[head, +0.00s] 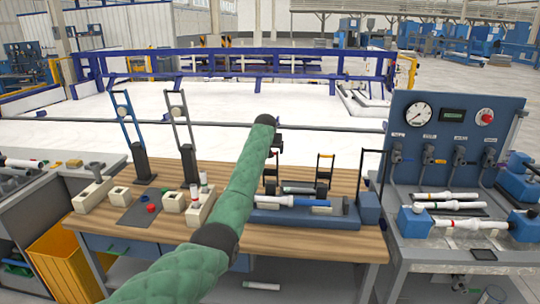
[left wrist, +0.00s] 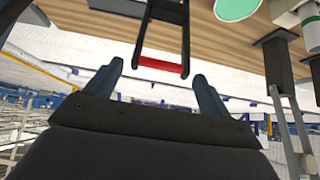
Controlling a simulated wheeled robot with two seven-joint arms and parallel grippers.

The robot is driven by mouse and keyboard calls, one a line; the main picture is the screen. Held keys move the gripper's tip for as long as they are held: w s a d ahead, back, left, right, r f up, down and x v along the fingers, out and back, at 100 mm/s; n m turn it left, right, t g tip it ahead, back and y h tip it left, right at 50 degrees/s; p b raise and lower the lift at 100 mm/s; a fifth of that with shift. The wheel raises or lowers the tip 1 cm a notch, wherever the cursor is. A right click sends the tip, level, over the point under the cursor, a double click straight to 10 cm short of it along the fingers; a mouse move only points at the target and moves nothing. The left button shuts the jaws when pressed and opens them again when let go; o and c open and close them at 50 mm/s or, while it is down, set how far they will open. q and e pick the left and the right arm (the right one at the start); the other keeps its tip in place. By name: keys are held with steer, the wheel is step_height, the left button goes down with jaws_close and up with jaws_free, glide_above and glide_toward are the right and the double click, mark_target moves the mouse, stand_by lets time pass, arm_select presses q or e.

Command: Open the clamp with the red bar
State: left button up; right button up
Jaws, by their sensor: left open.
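In the left wrist view, the clamp's red bar (left wrist: 160,65) joins the ends of a black frame (left wrist: 140,35). The bar is level with the fingertips, in the gap between them, with space on each side. Whether it touches a finger cannot be told. My left gripper (left wrist: 157,76) is open and empty. In the head view my green left arm reaches over the bench to the left gripper (head: 277,140), at the left end of a blue-grey fixture. My right gripper is not in view.
The fixture (head: 270,217) holds a white and blue pipe (head: 290,200). Another black clamp frame (head: 319,170) stands behind it. Tall blue (head: 130,125) and grey (head: 183,125) levers stand left of my arm. A blue gauge panel (head: 450,115) is at right.

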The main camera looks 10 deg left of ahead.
arm_select(q)
steer(key=shift+b+v, duration=0.55)
steer(key=shift+v, duration=1.35)
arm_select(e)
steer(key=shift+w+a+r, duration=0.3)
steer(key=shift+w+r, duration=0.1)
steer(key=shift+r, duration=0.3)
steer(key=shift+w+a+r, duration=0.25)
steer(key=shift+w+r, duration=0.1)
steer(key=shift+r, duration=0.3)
